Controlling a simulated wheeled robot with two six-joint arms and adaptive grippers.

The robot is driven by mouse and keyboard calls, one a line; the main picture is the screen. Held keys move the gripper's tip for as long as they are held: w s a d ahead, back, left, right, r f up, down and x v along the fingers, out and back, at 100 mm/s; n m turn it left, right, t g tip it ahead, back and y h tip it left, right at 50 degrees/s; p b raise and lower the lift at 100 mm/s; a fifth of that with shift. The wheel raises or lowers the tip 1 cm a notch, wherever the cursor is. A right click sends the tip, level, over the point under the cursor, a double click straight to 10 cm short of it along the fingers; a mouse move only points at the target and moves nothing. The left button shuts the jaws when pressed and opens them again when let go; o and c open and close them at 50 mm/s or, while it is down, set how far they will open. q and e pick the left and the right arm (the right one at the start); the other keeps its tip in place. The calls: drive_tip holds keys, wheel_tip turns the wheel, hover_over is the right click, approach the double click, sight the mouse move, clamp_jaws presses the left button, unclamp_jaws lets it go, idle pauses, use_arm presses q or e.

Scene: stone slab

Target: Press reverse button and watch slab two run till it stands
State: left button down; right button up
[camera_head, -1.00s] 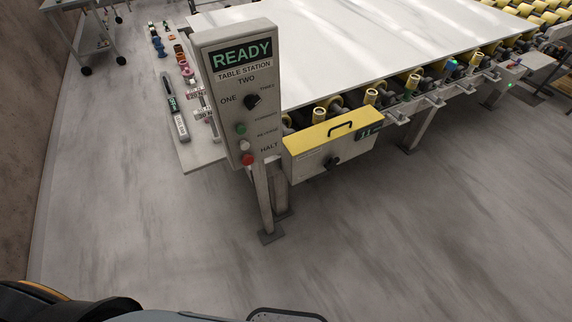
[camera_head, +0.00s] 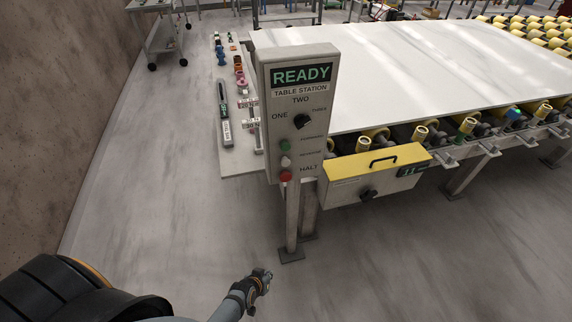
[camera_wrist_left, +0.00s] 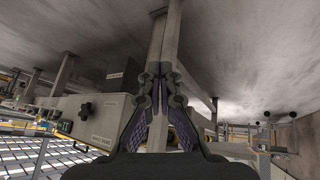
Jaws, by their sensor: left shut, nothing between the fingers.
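The control post (camera_head: 264,110) stands at the near corner of the table and its display reads READY, TABLE STATION. Below are a black selector knob (camera_head: 302,121) among ONE, TWO and THREE, a green button (camera_head: 285,146), the white reverse button (camera_head: 285,161) and a red HALT button (camera_head: 286,176). The large white slab (camera_head: 400,70) lies on the roller table behind. My left gripper (camera_head: 264,274) is low over the floor, below and left of the post's foot, clear of the buttons. In the left wrist view its fingers (camera_wrist_left: 157,72) are shut and empty. My right gripper is not in view.
A yellow-topped box (camera_head: 375,162) with a handle and knob juts out right of the post. A side shelf (camera_head: 238,160) left of the post holds tools and small items. A brown wall (camera_head: 80,110) is at the left. The floor before the post is clear.

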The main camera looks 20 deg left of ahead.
sight(285, 161)
use_arm(q)
drive_tip(key=w+d+r+t, duration=0.1)
drive_tip(key=w+r, duration=0.4)
drive_tip(key=r, duration=0.5)
drive_tip(key=w+d+r+n+t, duration=0.1)
drive_tip(key=w+r+t, duration=0.3)
drive_tip(key=r, duration=0.6)
drive_tip(key=w+d+r+n+t+h, duration=0.1)
drive_tip(key=w+d+r+t, duration=0.1)
drive_tip(key=w+r, duration=0.5)
wheel_tip(285, 161, up, 4)
drive_tip(key=shift+w+r, duration=0.1)
drive_tip(key=shift+w, duration=0.3)
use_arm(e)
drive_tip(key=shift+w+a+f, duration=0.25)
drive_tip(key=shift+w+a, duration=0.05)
use_arm(q)
drive_tip(key=shift+w+a, duration=0.1)
drive_tip(key=w+a, duration=0.5)
drive_tip(key=w, duration=0.2)
drive_tip(key=shift+b, duration=0.45)
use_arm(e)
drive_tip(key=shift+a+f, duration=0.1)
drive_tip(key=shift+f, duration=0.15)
use_arm(q)
drive_tip(key=shift+d, duration=0.1)
